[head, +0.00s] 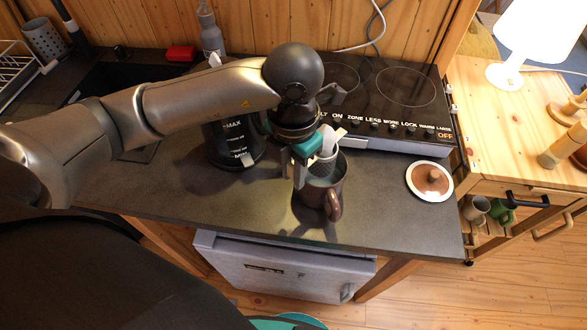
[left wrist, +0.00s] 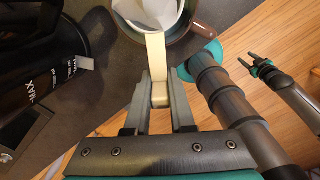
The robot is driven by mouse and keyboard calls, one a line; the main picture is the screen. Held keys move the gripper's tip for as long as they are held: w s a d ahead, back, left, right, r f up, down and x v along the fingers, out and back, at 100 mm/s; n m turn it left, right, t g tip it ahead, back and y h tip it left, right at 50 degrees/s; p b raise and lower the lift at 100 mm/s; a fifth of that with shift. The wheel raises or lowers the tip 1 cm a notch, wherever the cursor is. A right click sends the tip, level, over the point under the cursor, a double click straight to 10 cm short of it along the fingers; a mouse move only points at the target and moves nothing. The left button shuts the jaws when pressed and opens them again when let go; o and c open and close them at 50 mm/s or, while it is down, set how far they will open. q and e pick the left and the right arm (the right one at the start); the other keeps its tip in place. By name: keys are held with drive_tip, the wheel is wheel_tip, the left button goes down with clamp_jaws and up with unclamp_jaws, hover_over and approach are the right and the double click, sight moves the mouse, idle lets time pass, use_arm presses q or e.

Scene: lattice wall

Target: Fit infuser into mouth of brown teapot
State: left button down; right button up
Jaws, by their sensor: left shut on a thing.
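My left gripper (head: 312,152) is shut on the pale tab of the infuser; the grip also shows in the left wrist view (left wrist: 160,97). The infuser (head: 328,166) has a whitish rim and a dark mesh cup. It is over the mouth of the brown teapot (head: 312,196); how deep the cup sits is unclear. In the left wrist view the infuser (left wrist: 150,14) is within the teapot's rim (left wrist: 205,18), off centre to the left. My right gripper (left wrist: 249,61) seems to show small in the left wrist view.
A black kettle (head: 236,150) stands close left of the teapot. The teapot's brown and white lid (head: 430,180) lies on the counter (head: 385,205) to the right. A hob (head: 385,95) is behind. The counter's front edge is near the teapot.

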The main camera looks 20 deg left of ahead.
use_arm(q)
drive_tip(key=shift+f+b, duration=2.35)
drive_tip(key=shift+f, duration=0.2)
idle(0.8)
drive_tip(key=shift+c, duration=0.2)
unclamp_jaws()
idle(0.4)
drive_tip(key=shift+r, duration=0.1)
drive_tip(key=shift+r+p, duration=2.55)
drive_tip(key=shift+r, duration=0.95)
wheel_tip(320, 180, up, 15)
drive_tip(key=p, duration=0.2)
drive_tip(key=shift+r, duration=0.1)
